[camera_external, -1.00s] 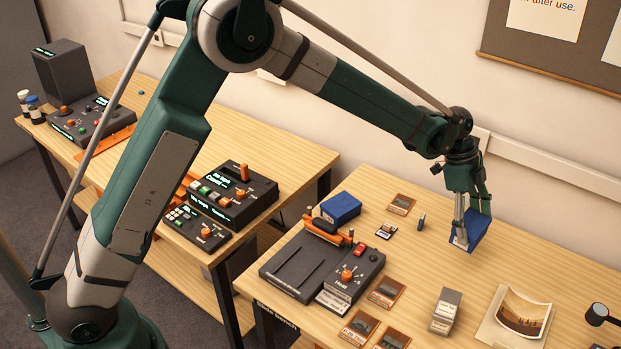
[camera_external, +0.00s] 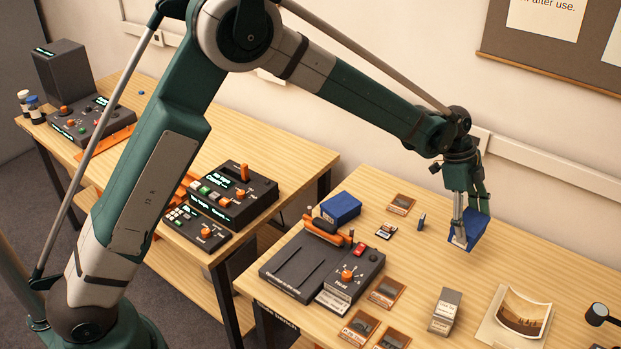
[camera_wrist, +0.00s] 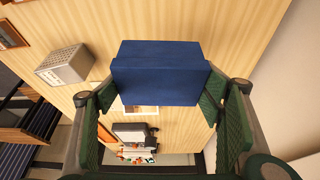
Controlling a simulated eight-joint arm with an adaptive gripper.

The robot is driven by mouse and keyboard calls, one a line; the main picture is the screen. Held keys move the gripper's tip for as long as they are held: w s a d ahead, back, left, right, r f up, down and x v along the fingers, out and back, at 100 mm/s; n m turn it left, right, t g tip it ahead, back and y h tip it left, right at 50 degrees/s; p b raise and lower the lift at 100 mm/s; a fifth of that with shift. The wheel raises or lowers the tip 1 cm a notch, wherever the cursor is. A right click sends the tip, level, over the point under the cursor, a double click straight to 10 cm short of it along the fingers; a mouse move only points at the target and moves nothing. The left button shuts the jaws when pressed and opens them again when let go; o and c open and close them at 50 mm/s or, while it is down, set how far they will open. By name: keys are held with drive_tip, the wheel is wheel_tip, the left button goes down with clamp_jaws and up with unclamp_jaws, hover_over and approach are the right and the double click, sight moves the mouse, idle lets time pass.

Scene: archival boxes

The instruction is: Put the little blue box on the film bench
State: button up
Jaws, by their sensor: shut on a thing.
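A small blue box (camera_external: 467,233) is held in my gripper (camera_external: 465,228), over the right-hand table (camera_external: 410,237). In the wrist view the box (camera_wrist: 160,78) sits between the two green finger pads of my gripper (camera_wrist: 160,95), which is shut on it. From the external view I cannot tell for sure how far its underside is from the tabletop. A second blue box (camera_external: 341,207) lies at the table's left back, behind the dark device. A label on this table's front edge is too blurred to read fully; its last word looks like "Bench".
A dark device with an orange bar (camera_external: 330,270), a grey-white box (camera_external: 445,310), a curled photo (camera_external: 522,312) and several small cards share the table. Another table (camera_external: 290,158) at left carries control units (camera_external: 233,193). Bare wood surrounds the held box.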

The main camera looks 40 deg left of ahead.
drive_tip(key=w+a+n+t, duration=0.15)
drive_tip(key=w+a, duration=0.25)
drive_tip(key=a, duration=1.2)
drive_tip(key=w+a+n, duration=0.2)
drive_tip(key=w+a, duration=0.2)
drive_tip(key=a, duration=1.2)
drive_tip(key=s+a+n+t+p, duration=0.1)
drive_tip(key=s+a+n, duration=0.1)
drive_tip(key=a, duration=1.3)
drive_tip(key=s+a+n, duration=0.2)
drive_tip(key=a, duration=1.4)
drive_tip(key=s+a+n+y, duration=0.1)
drive_tip(key=s+a, duration=0.4)
drive_tip(key=a, duration=0.4)
drive_tip(key=s+a+n+t, duration=0.1)
drive_tip(key=s+a, duration=0.4)
drive_tip(key=a, duration=0.5)
drive_tip(key=s+a+n+y, duration=0.1)
drive_tip(key=s+a, duration=0.5)
drive_tip(key=a, duration=0.3)
drive_tip(key=s+a+n+p, duration=0.1)
drive_tip(key=s+a+n, duration=0.3)
drive_tip(key=s+a, duration=1.4)
drive_tip(key=s+t, duration=0.1)
drive_tip(key=s, duration=0.3)
drive_tip(key=shift+s+a+r+y, duration=0.15)
drive_tip(key=shift+a+y, duration=0.15)
drive_tip(key=shift+y, duration=0.1)
drive_tip(key=shift+f+b, duration=0.3)
drive_tip(key=shift+f, duration=2.8)
